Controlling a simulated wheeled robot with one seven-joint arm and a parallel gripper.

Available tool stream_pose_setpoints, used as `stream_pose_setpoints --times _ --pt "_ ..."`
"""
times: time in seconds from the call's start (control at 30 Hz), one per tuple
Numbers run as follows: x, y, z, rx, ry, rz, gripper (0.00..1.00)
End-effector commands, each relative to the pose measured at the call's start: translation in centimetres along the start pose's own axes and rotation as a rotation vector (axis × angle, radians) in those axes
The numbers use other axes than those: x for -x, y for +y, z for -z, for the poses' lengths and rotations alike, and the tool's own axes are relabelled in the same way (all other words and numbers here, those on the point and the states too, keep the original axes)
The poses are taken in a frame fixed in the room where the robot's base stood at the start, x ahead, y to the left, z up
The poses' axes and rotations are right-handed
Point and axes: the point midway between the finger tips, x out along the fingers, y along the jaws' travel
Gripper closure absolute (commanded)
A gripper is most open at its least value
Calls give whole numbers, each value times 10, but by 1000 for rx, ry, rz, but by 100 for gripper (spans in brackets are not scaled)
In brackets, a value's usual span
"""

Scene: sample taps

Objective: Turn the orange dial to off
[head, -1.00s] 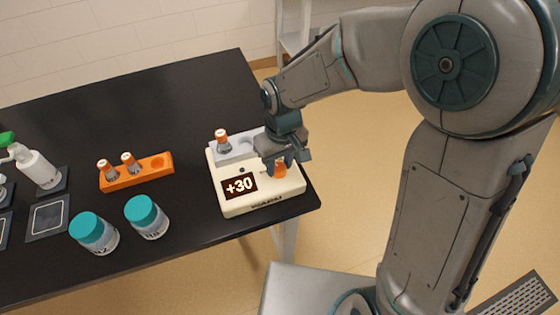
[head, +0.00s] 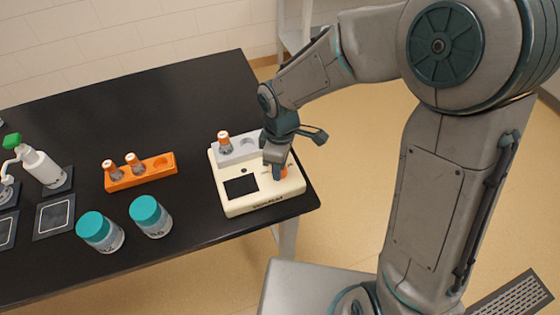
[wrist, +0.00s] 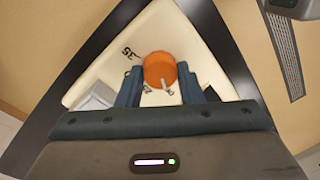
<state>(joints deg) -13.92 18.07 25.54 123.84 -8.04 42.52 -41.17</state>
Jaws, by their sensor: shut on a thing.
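The orange dial (head: 284,173) sits on the top right part of a cream device (head: 262,202) at the table's right corner. The device's display (head: 241,187) is dark. My gripper (head: 277,168) points down at the dial and is shut on it, hiding much of it in the head view. In the wrist view the dial (wrist: 160,66) shows between the two dark fingers of my gripper (wrist: 161,82), with a pale pointer mark on its near side. Printed black marks, one like "35", are left of the dial; others are hidden.
A grey block on the device's back holds an orange-capped vial (head: 224,141). An orange rack (head: 140,180) with two vials stands left. The table's back is clear.

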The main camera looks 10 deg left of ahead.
Motion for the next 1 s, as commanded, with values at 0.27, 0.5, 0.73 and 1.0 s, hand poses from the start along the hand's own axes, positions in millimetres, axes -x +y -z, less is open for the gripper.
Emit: stream_pose_setpoints --times 0.27,0.5,0.73,1.0 --pt "2 2 0 47 -1 -5 89" --pt "2 2 0 51 -1 -6 89" --pt "2 2 0 50 -1 -5 45" --pt "1 0 1 51 -2 -3 45"
